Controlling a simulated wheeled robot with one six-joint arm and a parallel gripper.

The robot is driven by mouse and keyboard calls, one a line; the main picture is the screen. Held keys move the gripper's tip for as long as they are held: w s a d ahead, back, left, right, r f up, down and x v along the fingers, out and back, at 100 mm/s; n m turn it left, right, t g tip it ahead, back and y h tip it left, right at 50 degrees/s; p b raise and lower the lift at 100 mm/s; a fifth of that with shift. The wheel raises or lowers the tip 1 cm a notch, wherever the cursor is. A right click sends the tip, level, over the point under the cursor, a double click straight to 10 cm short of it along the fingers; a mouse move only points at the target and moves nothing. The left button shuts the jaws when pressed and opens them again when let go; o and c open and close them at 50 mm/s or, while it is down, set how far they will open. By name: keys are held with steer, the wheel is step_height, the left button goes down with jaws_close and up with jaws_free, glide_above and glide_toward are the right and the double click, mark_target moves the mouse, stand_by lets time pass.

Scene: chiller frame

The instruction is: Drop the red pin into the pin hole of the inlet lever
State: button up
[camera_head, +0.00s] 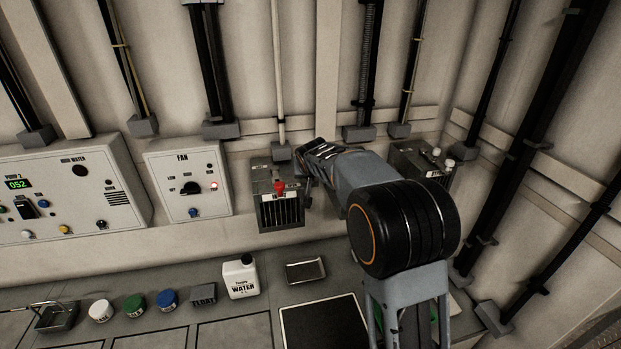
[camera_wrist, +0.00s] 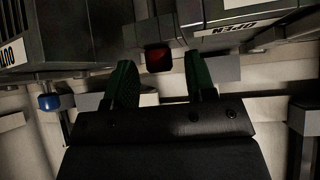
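A grey valve box (camera_head: 278,212) with a slatted front stands against the wall in the head view. A red piece (camera_head: 280,186) shows at its top front; I cannot tell whether it is the red pin or part of the lever. My gripper (camera_wrist: 160,65) is open, with its two green-padded fingers apart. A dark square-ended part with a red face (camera_wrist: 158,59) lies between and just beyond the fingertips, with gaps on both sides. In the head view my arm hides most of the gripper, right beside the box. The pin hole cannot be made out.
A second grey box (camera_head: 420,160) stands to the right behind my arm. The fan panel (camera_head: 187,180) is to the left. A white water jug (camera_head: 240,278), small tray (camera_head: 305,270) and several jars line the counter. In the wrist view, a blue knob (camera_wrist: 48,102) is at left.

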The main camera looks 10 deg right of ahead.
steer(key=c, duration=0.8)
